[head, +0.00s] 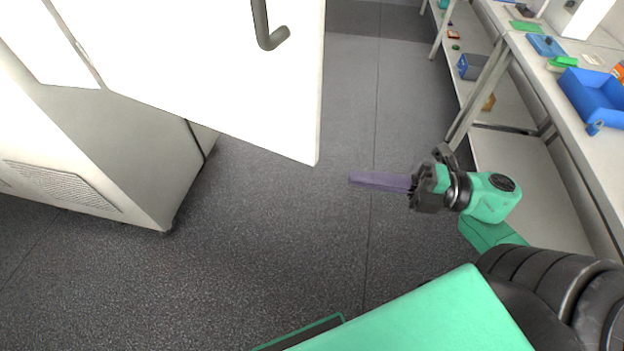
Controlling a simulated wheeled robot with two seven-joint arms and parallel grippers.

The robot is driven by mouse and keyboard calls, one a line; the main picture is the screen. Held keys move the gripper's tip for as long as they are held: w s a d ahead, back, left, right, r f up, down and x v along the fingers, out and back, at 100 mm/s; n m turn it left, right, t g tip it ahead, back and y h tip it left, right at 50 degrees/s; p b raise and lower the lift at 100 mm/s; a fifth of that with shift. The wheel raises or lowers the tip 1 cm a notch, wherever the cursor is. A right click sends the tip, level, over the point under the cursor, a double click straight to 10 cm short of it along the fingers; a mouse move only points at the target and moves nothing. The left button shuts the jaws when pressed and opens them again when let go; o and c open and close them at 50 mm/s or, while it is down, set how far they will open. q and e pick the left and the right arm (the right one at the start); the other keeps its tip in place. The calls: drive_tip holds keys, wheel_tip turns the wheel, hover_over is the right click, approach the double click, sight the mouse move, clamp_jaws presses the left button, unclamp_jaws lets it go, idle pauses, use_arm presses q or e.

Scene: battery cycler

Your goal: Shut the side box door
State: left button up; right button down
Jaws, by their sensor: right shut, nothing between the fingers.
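The side box door (215,75) is a white panel standing open, swung out from the white cabinet (100,150) at the left. A dark grey handle (268,30) hangs on its face near the top of the view. My right gripper (365,180) is shut and empty, with its purple-grey fingers pointing left. It is to the right of and below the door's lower free corner, apart from it, over the floor. My left gripper is not in view.
A workbench (560,110) with a blue bin (598,98) and several small items runs along the right, with a lower shelf beneath. The dark floor (270,230) between cabinet and bench is clear. A vent grille (62,185) is on the cabinet's lower part.

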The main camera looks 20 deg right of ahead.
sight(318, 159)
drive_tip(key=shift+n+g, duration=0.4)
drive_tip(key=w+a+p, duration=0.1)
drive_tip(key=w+a, duration=0.1)
drive_tip(key=w+a+p, duration=0.1)
drive_tip(key=w+a, duration=0.1)
drive_tip(key=w+a+p, duration=0.2)
drive_tip(key=shift+w+a+r, duration=0.25)
drive_tip(key=shift+r, duration=0.05)
drive_tip(key=shift+w+d+f, duration=0.1)
drive_tip(key=shift+w+d, duration=0.1)
drive_tip(key=shift+d, duration=0.1)
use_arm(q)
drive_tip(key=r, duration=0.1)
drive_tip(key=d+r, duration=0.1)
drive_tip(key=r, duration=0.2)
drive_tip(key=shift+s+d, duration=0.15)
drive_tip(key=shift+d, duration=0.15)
use_arm(e)
drive_tip(key=shift+s+a, duration=0.1)
drive_tip(key=shift+a, duration=0.05)
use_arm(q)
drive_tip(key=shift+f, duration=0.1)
